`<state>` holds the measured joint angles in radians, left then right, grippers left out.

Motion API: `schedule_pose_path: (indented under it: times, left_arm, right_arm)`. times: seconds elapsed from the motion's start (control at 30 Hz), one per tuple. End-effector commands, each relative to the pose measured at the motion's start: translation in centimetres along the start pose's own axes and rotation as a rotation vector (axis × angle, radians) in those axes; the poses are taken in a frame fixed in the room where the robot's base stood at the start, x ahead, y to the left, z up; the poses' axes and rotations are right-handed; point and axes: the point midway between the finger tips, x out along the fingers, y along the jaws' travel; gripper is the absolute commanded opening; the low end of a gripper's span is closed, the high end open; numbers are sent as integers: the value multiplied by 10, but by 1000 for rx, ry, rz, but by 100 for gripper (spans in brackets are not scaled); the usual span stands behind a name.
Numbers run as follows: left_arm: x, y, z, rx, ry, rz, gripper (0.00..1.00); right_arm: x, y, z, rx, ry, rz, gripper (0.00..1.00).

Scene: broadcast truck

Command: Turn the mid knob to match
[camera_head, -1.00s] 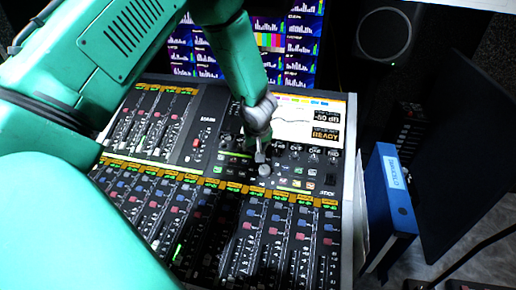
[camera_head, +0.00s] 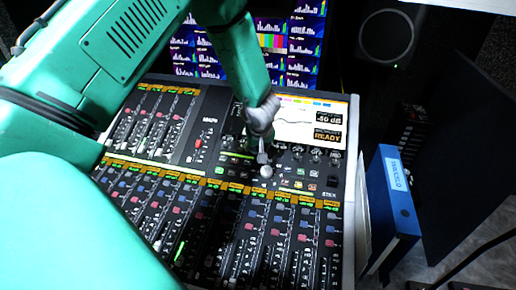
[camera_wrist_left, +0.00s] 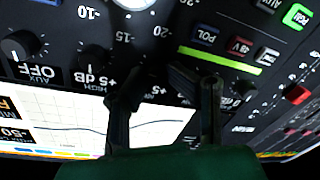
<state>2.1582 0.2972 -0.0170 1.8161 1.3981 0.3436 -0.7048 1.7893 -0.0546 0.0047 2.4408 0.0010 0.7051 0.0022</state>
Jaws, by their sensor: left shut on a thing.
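My left gripper (camera_head: 264,160) reaches down onto the knob section of the mixing console (camera_head: 210,135), below the lit display. In the left wrist view its two dark fingers (camera_wrist_left: 168,105) stand either side of a dark knob (camera_wrist_left: 183,78), which they largely hide. This appears to be the mid knob, beside the knob labelled HIGH (camera_wrist_left: 95,60) with a +5 dB reading. The knob's pointer is not readable. The console display (camera_head: 310,125) shows a curve and a -50 dB box; it also shows in the left wrist view (camera_wrist_left: 70,125). My right gripper is not in view.
Rows of faders and small coloured buttons (camera_head: 250,225) fill the console's front. Monitors (camera_head: 290,50) stand behind. A blue binder (camera_head: 392,195) and a dark chair-like panel (camera_head: 460,150) are at the right. A speaker (camera_head: 385,38) is at the back.

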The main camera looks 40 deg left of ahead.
Motion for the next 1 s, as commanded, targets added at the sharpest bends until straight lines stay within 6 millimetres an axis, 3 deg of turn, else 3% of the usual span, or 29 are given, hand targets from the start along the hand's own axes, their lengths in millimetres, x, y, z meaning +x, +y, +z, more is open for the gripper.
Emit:
schedule_pose_path:
  times: [0.03,0.3,0.33,1.0]
  left_arm:
    - [2,2,9,6,-19,7,0]
    - [2,2,10,7,-21,5,0]
    - [2,2,10,7,-21,5,26]
    - [0,-1,2,1,-9,7,26]
  right_arm:
    - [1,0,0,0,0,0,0]
    - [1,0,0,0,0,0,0]
    - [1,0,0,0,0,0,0]
    - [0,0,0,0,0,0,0]
